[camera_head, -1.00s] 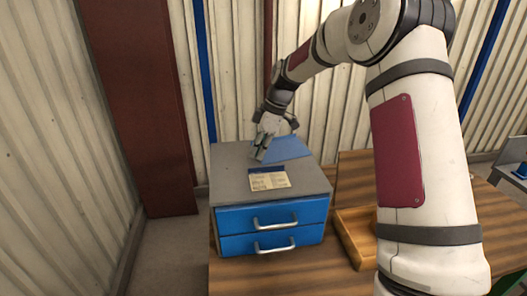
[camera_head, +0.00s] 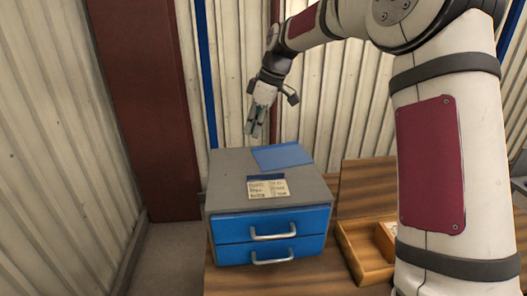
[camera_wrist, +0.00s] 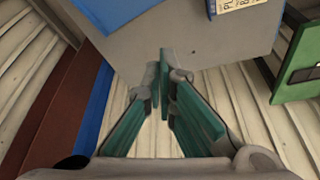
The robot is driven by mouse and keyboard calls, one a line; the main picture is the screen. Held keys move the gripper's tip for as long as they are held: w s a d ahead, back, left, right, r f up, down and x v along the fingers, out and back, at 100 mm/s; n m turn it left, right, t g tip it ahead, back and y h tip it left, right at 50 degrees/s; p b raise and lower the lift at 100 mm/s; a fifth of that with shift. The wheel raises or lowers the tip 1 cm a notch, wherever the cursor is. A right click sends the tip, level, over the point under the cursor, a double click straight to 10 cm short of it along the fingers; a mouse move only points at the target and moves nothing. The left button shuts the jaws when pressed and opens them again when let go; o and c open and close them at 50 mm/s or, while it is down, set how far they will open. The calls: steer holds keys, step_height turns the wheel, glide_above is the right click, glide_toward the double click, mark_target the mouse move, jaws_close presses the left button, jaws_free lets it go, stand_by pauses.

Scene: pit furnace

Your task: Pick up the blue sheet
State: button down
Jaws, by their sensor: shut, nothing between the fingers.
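The blue sheet (camera_head: 283,156) lies flat on the grey top of the drawer cabinet (camera_head: 228,183), near its back edge. It also shows in the wrist view at the top left (camera_wrist: 112,10). My gripper (camera_head: 255,132) is above and behind the cabinet's back edge, to the left of the sheet and apart from it. In the wrist view its green-padded fingers (camera_wrist: 163,82) come together at the tips with nothing between them.
A card with printed text (camera_head: 268,188) lies in front of the sheet on the cabinet top. The cabinet has two blue drawers, both closed. A wooden tray (camera_head: 358,258) stands to the right on the wooden table. A corrugated wall rises behind.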

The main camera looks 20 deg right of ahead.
mark_target(264, 168)
steer(key=shift+m, duration=0.3)
steer(key=x, duration=0.3)
steer(key=p+x, duration=0.1)
steer(key=x, duration=0.5)
steer(key=shift+w+a+f, duration=0.15)
steer(key=shift+a, duration=0.25)
steer(key=shift+s+d+f+p, duration=0.1)
steer(key=shift+s+d+p, duration=0.35)
steer(key=shift+d, duration=0.15)
steer(key=shift+s+d+f+p, duration=0.1)
steer(key=shift+s+d+p, duration=0.3)
steer(key=shift+d, duration=0.2)
steer(key=shift+s+d+f, duration=0.15)
steer(key=shift+d, duration=0.25)
steer(key=s+d+p, duration=0.2)
steer(key=d, duration=0.1)
steer(key=shift+s+d, duration=0.3)
steer(key=shift+w, duration=0.15)
